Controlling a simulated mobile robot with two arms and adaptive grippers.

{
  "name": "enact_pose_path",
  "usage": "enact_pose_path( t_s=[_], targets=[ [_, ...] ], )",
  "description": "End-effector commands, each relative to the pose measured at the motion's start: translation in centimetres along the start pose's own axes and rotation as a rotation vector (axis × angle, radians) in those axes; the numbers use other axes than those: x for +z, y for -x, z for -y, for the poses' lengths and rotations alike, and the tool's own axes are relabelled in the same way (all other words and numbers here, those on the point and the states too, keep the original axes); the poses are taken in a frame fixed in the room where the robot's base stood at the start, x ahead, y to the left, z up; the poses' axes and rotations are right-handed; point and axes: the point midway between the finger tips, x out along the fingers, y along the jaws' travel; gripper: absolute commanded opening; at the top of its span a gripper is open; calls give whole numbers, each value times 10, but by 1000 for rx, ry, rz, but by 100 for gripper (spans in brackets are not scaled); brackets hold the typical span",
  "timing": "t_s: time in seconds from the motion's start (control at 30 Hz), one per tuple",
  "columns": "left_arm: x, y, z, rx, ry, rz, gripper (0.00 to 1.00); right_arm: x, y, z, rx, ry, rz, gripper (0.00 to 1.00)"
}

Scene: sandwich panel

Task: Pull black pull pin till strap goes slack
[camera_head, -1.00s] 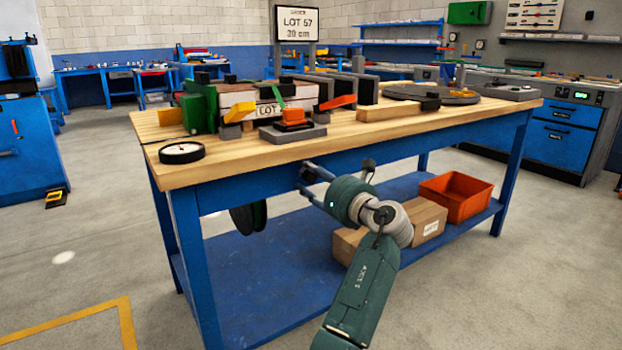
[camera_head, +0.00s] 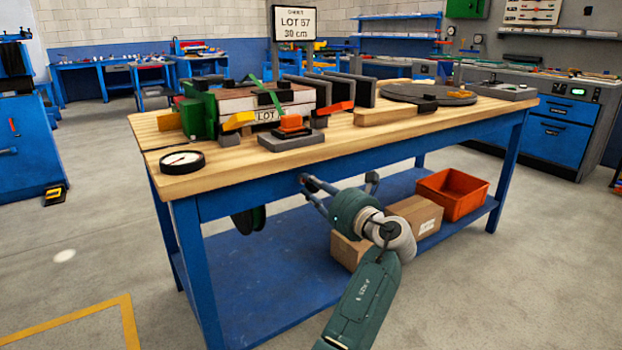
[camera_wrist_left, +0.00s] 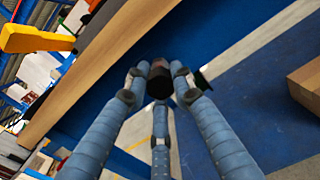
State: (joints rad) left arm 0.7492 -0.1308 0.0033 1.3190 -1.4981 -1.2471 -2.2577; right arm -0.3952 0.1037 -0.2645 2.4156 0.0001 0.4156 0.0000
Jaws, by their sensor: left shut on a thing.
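My left gripper (camera_head: 340,183) is below the front edge of the workbench in the head view. In the left wrist view its three fingers (camera_wrist_left: 160,84) are shut around a short black cylinder with a reddish end (camera_wrist_left: 158,78), which looks like the pull pin. In the head view the pin cannot be made out among the fingers. A green strap (camera_head: 265,90) runs over the stacked panel (camera_head: 232,100) on the bench; whether it is taut or slack I cannot tell. My right gripper is not in view.
The wooden bench top (camera_head: 225,172) carries a round dial gauge (camera_head: 182,162), a grey base with an orange block (camera_head: 291,124) and a turntable (camera_head: 430,93). On the lower shelf are an orange bin (camera_head: 455,193) and a cardboard box (camera_head: 417,215). Floor in front is free.

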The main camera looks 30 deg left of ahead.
Motion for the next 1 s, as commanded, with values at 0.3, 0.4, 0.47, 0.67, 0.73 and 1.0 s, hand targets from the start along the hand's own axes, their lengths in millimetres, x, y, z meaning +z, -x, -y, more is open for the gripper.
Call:
enact_pose_path(
  t_s=[0.3, 0.4, 0.47, 0.67, 0.73, 1.0],
  targets=[
    [0, 2, 1, -2, 2, 1, 0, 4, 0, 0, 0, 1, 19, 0],
    [0, 2, 1, -2, 3, 1, 38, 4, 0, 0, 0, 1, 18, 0],
    [0, 2, 1, -2, 2, 1, 43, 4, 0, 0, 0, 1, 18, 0],
    [0, 2, 0, -1, 2, 1, 43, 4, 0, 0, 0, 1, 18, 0],
    [0, 2, 0, -1, 2, 1, 43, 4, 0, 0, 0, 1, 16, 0],
    [-1, 38, 2, -5, 1, 0, 43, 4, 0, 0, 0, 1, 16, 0]
  ],
)
